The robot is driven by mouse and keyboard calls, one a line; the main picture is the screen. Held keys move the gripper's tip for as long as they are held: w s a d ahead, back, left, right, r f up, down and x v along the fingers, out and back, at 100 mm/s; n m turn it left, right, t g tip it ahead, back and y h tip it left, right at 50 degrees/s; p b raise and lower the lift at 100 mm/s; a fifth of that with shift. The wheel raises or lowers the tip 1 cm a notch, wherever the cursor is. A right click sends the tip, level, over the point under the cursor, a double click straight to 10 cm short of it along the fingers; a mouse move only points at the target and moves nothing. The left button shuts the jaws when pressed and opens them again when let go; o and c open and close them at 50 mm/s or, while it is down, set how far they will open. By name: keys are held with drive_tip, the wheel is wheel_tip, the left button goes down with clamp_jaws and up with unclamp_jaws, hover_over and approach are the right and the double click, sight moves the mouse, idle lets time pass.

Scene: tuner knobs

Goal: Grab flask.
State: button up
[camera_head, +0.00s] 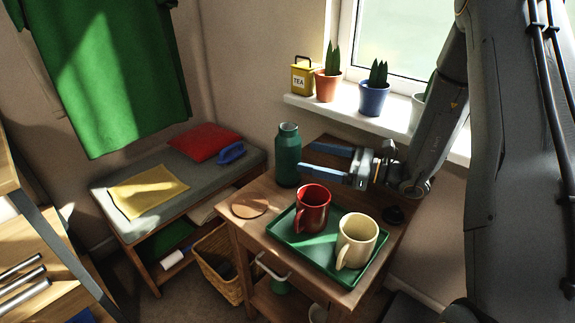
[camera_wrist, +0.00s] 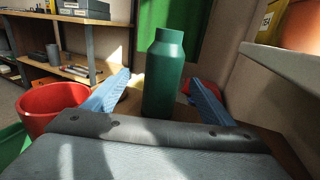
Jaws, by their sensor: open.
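The flask (camera_head: 288,156) is dark green with a narrower cap and stands upright at the back left of the small wooden table. My gripper (camera_head: 312,160) is open just to the right of it, its two blue fingers pointing left toward it. In the wrist view the flask (camera_wrist: 163,76) stands upright ahead, between the lines of the open blue fingers of my gripper (camera_wrist: 163,84).
A green tray (camera_head: 289,246) holds a red mug (camera_head: 313,208) and a cream mug (camera_head: 356,241) in front of my gripper. A round brown coaster (camera_head: 249,205) lies at the table's left. Potted plants stand on the window sill (camera_head: 400,122) behind. A bench (camera_head: 113,214) stands left.

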sight(288, 159)
drive_tip(key=f+b, duration=0.2)
drive_tip(key=shift+w+f, duration=0.35)
drive_tip(key=shift+w, duration=0.05)
drive_tip(key=shift+w+a, duration=0.1)
drive_tip(key=shift+a, duration=0.05)
drive_tip(key=x, duration=0.7)
drive_tip(key=shift+w+a+f, duration=0.15)
drive_tip(key=shift+a+f, duration=0.05)
drive_tip(key=shift+f, duration=0.1)
drive_tip(key=c, duration=1.4)
drive_tip(key=shift+c, duration=1.2)
drive_tip(key=shift+r, duration=0.25)
